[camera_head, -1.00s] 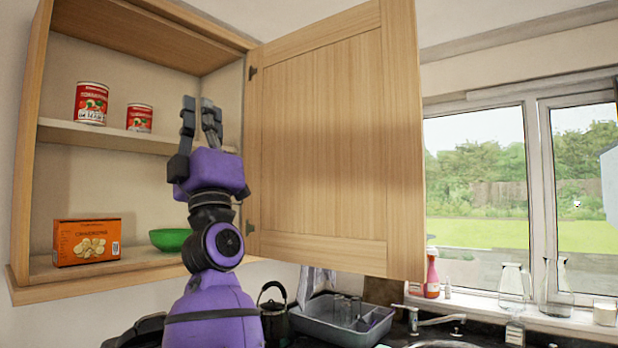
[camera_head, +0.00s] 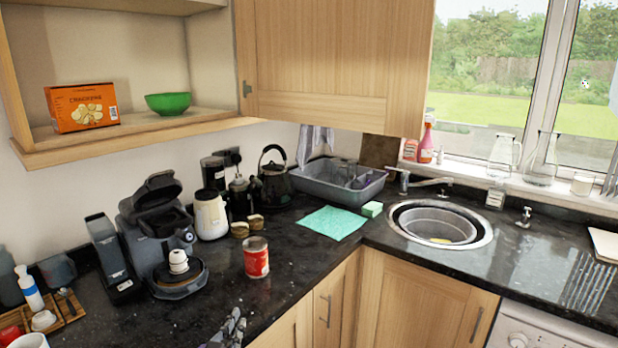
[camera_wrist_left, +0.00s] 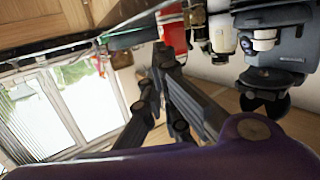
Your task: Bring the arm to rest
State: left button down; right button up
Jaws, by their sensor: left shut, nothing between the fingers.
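My left gripper (camera_head: 230,328) shows only in part at the bottom edge of the head view, low in front of the dark counter. In the left wrist view its dark fingers (camera_wrist_left: 158,72) are shut with nothing between them. The rest of the left arm is out of the head view, apart from a purple link in the wrist view. My right gripper is in neither view.
A red can (camera_head: 256,257) stands on the counter (camera_head: 215,285), beyond the gripper. A coffee machine (camera_head: 160,230) stands left, a sink (camera_head: 440,225) right. The cabinet door (camera_head: 335,60) hangs open above; its lower shelf holds an orange box (camera_head: 82,108) and green bowl (camera_head: 168,103).

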pick_arm(q)
jog(key=s+a+f+g, duration=0.1)
jog(key=s+f+g, duration=0.1)
jog(key=s+f, duration=0.7)
jog(key=s+a+f+g+y, duration=0.1)
jog(key=s+f+g, duration=0.2)
jog(key=s+f, duration=0.5)
jog(key=s+a+f+g, duration=0.1)
jog(key=s+f+g, duration=0.2)
jog(key=s+f, duration=0.6)
jog(key=s, duration=1)
jog(key=shift+a+f, duration=0.2)
jog(key=shift+f, duration=0.15)
